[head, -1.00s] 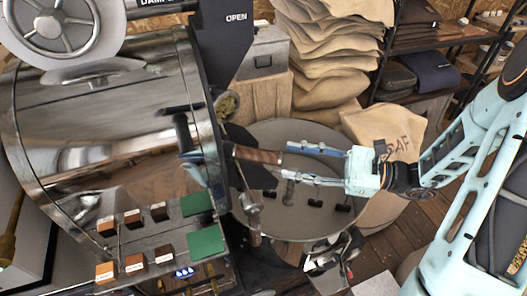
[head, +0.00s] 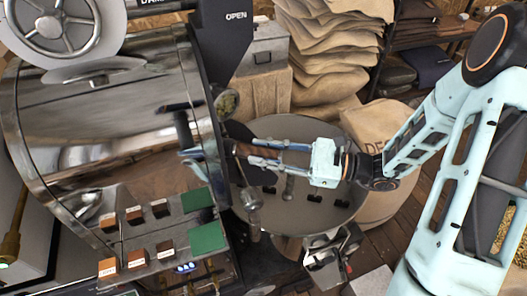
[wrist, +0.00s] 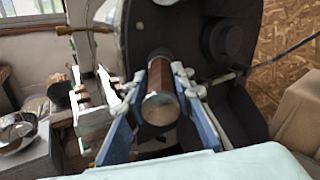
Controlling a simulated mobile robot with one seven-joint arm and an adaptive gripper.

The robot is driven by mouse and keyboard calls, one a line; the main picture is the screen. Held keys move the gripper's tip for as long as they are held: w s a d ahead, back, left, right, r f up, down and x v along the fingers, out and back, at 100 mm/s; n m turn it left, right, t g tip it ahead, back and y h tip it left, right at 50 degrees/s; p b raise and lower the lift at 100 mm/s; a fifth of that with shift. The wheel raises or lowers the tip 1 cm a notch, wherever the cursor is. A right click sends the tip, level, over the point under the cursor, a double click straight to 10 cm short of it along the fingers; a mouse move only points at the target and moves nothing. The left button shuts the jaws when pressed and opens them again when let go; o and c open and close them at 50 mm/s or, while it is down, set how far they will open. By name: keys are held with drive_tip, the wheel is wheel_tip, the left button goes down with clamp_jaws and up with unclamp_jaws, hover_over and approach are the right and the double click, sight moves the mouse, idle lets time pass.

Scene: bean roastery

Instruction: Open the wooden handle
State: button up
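The wooden handle (wrist: 162,104) points end-on at the camera in the wrist view, a brown cylinder with a pale round end. In the head view the wooden handle (head: 241,149) sticks out from the dark front of the roaster, mostly hidden by my fingers. My gripper (wrist: 161,78) has one finger on each side of the handle. The fingers lean inward and their pads appear to press on its sides. In the head view my gripper (head: 249,152) reaches in from the right, fingers around the handle.
The metal roaster drum (head: 110,120) fills the left, with a panel of green and brown blocks below. A round cooling tray (head: 335,212) lies under my gripper. Stacked sacks (head: 325,50) and a full sack (head: 385,130) stand behind.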

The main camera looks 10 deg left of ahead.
clamp_jaws()
drive_tip(key=d, duration=1)
drive_tip(key=shift+s+d, duration=0.15)
drive_tip(key=shift+d, duration=0.1)
drive_tip(key=o, duration=0.6)
unclamp_jaws()
drive_tip(key=d, duration=1.2)
drive_tip(key=shift+s, duration=0.15)
